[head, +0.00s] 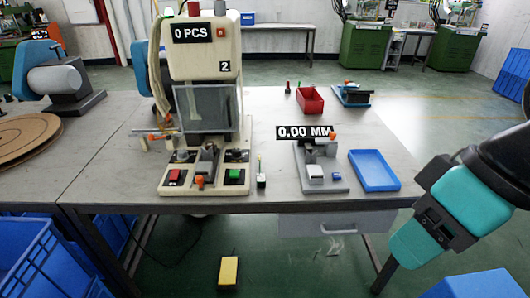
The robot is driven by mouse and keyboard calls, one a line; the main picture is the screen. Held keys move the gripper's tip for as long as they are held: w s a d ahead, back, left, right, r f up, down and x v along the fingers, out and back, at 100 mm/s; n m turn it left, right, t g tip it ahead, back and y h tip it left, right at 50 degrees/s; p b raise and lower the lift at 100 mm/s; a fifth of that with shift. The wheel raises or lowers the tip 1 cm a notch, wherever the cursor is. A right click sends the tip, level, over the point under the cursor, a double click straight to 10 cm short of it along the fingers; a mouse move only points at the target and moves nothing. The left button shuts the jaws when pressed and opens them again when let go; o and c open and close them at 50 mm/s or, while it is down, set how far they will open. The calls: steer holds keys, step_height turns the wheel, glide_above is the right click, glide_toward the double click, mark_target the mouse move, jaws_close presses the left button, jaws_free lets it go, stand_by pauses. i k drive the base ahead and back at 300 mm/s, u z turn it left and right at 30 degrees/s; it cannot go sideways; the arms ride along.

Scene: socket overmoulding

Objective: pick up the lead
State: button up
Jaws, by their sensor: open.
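No piece can be told for certain as the lead in the head view. A cream press (205,60) stands on the table, with a clear guard, a red button and a green button. A thin rod with small orange parts (155,136) sticks out at its left side. A small orange piece (199,182) is at the press's front. A small upright piece with a pale base (261,181) stands just right of the press. My teal and dark arm comes in from the right, in front of the table's right side. Its gripper fingers are not visible.
A grey measuring fixture (330,183) and an empty-looking blue tray (374,170) are on the table's right. A red bin (310,100) and a blue device (352,95) stand behind. A yellow pedal (228,272) is on the floor. Blue crates (40,260) are at lower left.

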mark_target(261, 177)
steer(key=i, duration=0.9)
steer(key=u, duration=1.35)
